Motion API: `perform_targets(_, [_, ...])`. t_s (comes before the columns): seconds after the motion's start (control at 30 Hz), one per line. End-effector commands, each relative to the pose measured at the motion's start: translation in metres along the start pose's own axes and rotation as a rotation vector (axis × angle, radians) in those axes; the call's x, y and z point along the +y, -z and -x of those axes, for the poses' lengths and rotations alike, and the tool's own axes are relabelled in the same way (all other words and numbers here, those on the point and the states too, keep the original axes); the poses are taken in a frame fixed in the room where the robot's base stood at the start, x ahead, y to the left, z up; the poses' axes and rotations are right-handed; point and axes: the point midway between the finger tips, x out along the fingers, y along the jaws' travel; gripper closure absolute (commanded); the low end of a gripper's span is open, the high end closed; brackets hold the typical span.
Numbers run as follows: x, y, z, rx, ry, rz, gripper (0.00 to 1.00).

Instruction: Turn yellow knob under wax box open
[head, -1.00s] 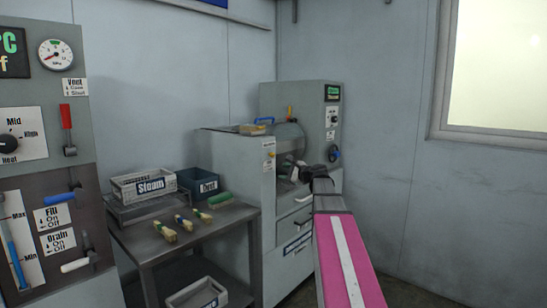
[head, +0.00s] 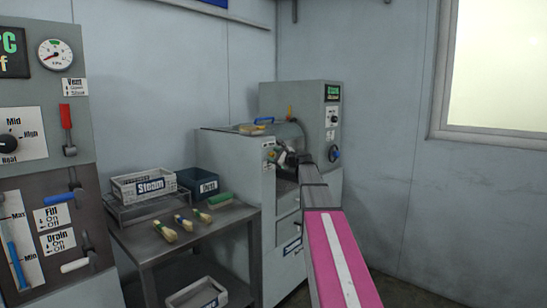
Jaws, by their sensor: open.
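The grey press machine (head: 234,170) stands against the back wall. A small yellow knob (head: 271,155) shows on its front face, below a small white label, and is partly hard to make out at this size. My gripper (head: 281,157) is open, just right of the yellow knob and close to it; I cannot tell whether it touches it. The arm behind it hides part of the machine's front opening. I cannot read any label that marks the wax box; a tan block (head: 251,129) and a blue handle (head: 264,121) are on the machine's top.
A metal table (head: 160,240) left of the machine holds a Steam crate (head: 143,185), a dark blue bin (head: 198,182), several brushes and a green-topped brush (head: 220,199). A control panel (head: 45,130) with levers stands at far left. The floor at right is clear.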

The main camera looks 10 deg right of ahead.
Motion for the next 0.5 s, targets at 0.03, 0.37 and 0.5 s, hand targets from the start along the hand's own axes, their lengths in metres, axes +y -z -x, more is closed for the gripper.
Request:
perform_targets(0.03, [-0.0003,0.0003,-0.0039,0.000,0.000,0.000,0.50])
perform_targets(0.37, [0.0003,-0.0003,-0.0071,0.000,0.000,0.001,0.50])
perform_targets(0.5, [0.0003,-0.0003,-0.0069,0.000,0.000,0.001,0.85])
